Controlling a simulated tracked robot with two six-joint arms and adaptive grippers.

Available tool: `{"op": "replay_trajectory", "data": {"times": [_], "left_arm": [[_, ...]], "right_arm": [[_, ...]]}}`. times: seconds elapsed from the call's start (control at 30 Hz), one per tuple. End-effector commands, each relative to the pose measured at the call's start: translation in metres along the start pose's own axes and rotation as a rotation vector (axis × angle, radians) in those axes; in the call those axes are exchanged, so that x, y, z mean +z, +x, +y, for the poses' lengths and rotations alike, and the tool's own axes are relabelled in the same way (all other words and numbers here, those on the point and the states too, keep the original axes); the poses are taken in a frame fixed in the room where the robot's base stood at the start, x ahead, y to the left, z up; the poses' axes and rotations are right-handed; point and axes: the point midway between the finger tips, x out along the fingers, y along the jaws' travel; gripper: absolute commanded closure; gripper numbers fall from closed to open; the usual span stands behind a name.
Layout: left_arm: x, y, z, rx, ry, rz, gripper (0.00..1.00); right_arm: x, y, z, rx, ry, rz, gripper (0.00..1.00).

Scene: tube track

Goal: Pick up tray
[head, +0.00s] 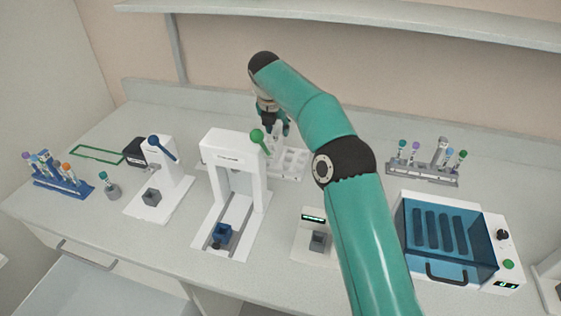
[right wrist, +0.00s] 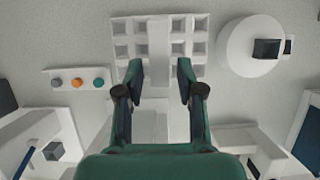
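A white tray (head: 293,166) with square pockets lies on the bench behind the tall white device. In the right wrist view the tray (right wrist: 122,50) has pockets on both sides of a plain raised middle strip, which looks like its handle. My right gripper (head: 274,130) reaches down over the tray. In the right wrist view my right gripper (right wrist: 158,75) is open, with its fingers apart on either side of the strip's near end. I cannot tell how far above the tray the fingertips are. My left gripper is not in view.
The tall white device (head: 230,150) with a green-knobbed lever stands just in front of the tray. A grey tube rack (head: 424,172) and blue-lidded machine (head: 445,235) are at right. A blue tube rack (head: 62,183) is far left. A shelf (head: 350,25) runs above.

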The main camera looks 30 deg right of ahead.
Motion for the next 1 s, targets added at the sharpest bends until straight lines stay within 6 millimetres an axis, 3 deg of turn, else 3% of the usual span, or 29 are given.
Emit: {"op": "replay_trajectory", "data": {"times": [0.17,0.53,0.8,1.0], "left_arm": [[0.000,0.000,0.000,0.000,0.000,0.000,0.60],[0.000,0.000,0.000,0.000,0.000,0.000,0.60],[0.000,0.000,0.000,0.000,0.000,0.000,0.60],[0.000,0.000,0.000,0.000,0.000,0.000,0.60]], "right_arm": [[-0.001,0.009,0.001,0.000,-0.002,0.001,0.62],[0.000,0.056,0.001,0.000,-0.001,0.001,0.62],[-0.001,0.060,0.002,0.001,-0.002,0.001,0.62],[-0.001,0.060,0.002,0.001,-0.002,0.001,0.94]]}}
